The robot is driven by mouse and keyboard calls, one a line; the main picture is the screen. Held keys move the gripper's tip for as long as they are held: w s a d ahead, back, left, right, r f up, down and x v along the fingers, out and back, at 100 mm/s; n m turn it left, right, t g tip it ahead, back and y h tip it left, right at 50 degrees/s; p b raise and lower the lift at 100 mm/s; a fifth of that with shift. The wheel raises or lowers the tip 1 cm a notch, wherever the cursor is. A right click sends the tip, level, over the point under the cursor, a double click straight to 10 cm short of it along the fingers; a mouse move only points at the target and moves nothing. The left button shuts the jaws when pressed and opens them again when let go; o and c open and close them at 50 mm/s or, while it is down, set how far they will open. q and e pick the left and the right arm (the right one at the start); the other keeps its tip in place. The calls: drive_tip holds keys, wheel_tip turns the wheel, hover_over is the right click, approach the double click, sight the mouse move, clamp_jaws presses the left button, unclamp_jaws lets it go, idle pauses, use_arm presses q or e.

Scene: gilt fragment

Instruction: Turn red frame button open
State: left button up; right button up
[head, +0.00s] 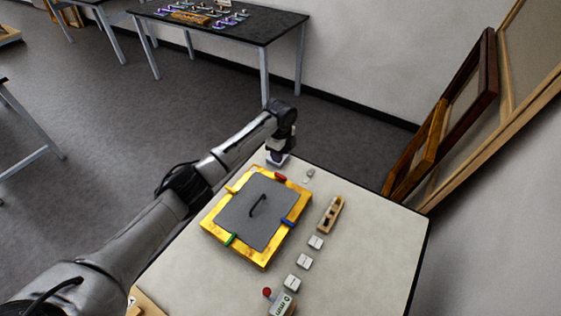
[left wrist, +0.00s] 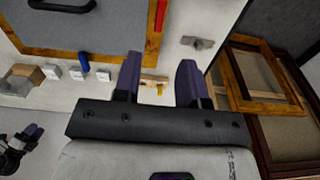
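The gold frame (head: 243,254) lies on the table with a grey panel (head: 240,212) and a black handle inside it. The red button (head: 280,178) is on its far edge and also shows in the left wrist view (left wrist: 158,14). Blue (head: 288,222), green (head: 230,239) and yellow (head: 231,189) buttons sit on other edges. My left gripper (head: 277,160) is just beyond the red button, apart from it. Its two fingers (left wrist: 159,82) are spread, with nothing held between them. A small dark gripper shape, apparently my right gripper (left wrist: 22,138), shows at the lower left of the wrist view; its opening is unclear.
A wooden block (head: 330,214) and several small white pieces (head: 304,261) line the table right of the frame. A red-knobbed box (head: 283,303) stands at the near edge. Large picture frames (head: 470,80) lean on the wall at right. The table's right side (head: 375,245) is clear.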

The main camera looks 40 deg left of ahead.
use_arm(q)
drive_tip(key=shift+r, duration=1.25)
